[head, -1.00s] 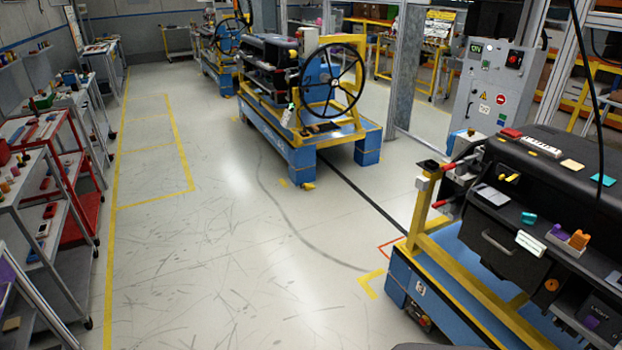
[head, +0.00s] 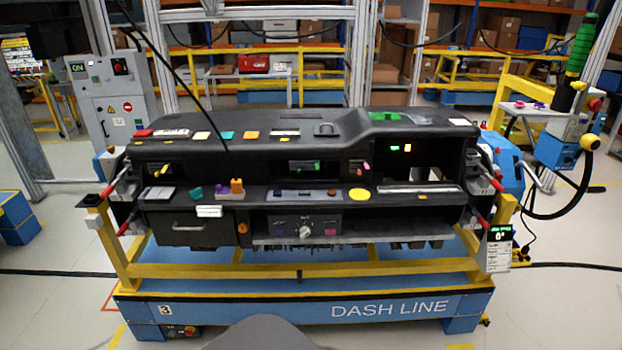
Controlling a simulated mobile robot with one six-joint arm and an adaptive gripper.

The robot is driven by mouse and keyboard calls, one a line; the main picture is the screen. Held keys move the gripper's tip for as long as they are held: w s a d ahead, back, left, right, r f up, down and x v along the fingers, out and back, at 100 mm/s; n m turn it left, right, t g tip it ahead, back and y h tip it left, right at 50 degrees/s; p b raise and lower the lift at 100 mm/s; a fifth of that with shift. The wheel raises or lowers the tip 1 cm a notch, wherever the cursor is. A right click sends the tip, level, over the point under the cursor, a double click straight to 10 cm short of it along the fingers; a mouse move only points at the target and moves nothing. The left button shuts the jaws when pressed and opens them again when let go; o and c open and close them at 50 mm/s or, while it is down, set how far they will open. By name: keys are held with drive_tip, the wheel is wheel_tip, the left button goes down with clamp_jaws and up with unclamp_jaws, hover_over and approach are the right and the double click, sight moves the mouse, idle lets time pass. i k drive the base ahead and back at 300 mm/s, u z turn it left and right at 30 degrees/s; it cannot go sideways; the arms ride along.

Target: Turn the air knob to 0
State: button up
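A black dashboard module (head: 300,122) rests on a yellow and blue stand straight ahead in the head view. In its lower middle is a dark control panel (head: 275,224) with a small pale round knob (head: 305,232) at its centre. Small purple and pink patches flank the knob. Its markings and the way it points are too small to read. I cannot tell for certain that this is the air knob. A small orange part (head: 242,228) sits left of the panel. My gripper is not in view.
The blue stand base (head: 240,310) with a yellow crossbar (head: 330,271) lies in front of the dashboard. Several small coloured objects lie on its ledges. A grey control cabinet (head: 112,100) stands behind left, a tool post (head: 575,80) at right.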

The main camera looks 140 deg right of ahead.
sight(305, 231)
drive_tip(key=z, duration=1.6)
drive_tip(key=i, duration=0.1)
drive_tip(key=z, duration=3.1)
drive_tip(key=k, duration=0.2)
drive_tip(key=u, duration=0.05)
